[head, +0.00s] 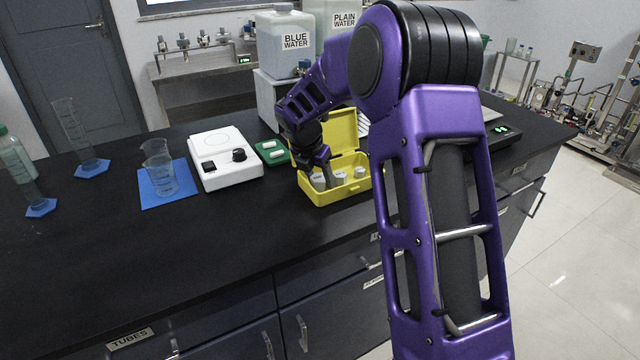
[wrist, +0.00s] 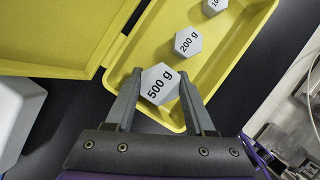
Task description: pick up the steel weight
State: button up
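Several grey hexagonal weights stand in the yellow case (head: 340,191), which has its lid raised. The weight marked 500 g (wrist: 160,84) is at the near end of the case in the wrist view. The 200 g weight (wrist: 187,42) and a smaller one (wrist: 213,6) stand farther along. My gripper (wrist: 160,74) has one finger on each side of the 500 g weight, very close to it. Whether the fingers press on it cannot be made out. In the head view my gripper (head: 319,165) reaches down into the case, and its fingertips are hard to see.
A white balance (head: 226,170) and a green tray (head: 271,153) with white pieces are left of the case. A beaker (head: 159,176) on a blue mat and measuring cylinders stand farther left. The black bench top (head: 200,250) is clear in front.

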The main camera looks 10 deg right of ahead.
grip_shut()
jog(key=shift+r, duration=0.1)
